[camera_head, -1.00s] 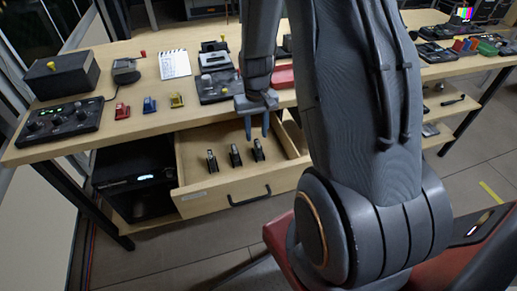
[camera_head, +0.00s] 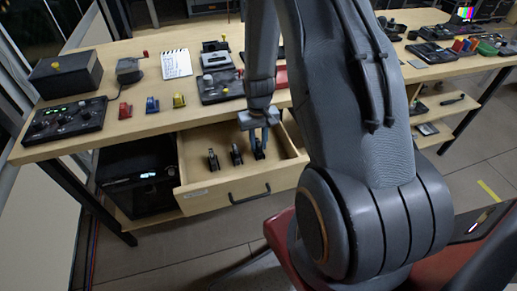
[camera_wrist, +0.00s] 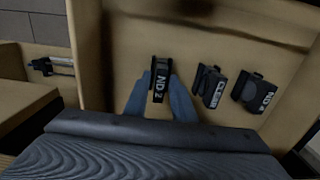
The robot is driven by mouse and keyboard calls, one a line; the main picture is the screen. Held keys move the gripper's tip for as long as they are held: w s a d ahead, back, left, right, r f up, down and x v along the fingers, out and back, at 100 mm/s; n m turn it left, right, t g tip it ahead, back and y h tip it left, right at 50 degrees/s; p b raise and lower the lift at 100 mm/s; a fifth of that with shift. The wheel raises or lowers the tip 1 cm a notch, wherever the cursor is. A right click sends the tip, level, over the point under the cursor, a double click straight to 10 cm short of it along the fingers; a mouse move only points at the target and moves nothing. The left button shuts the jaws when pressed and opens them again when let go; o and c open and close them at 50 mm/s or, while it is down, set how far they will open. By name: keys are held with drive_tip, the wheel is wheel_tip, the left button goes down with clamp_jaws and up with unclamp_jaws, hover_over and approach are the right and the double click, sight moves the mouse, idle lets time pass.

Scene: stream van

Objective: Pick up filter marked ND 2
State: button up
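The ND 2 filter (camera_wrist: 159,82) is a small dark block with white lettering, standing in the open drawer (camera_head: 222,188). In the wrist view my gripper (camera_wrist: 157,90) has its two blue fingers on either side of it, with a small gap visible. In the head view my gripper (camera_head: 258,140) is down over the rightmost of three filters (camera_head: 258,153), partly hiding it. The CLEAR filter (camera_wrist: 209,86) and another ND filter (camera_wrist: 253,92), its number hard to read, stand to the right in the wrist view.
The drawer walls surround the filters, and the desk top (camera_head: 150,125) overhangs behind. The drawer floor around the filters is mostly bare.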

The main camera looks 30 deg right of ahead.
clamp_jaws()
drive_tip(key=shift+r, duration=0.1)
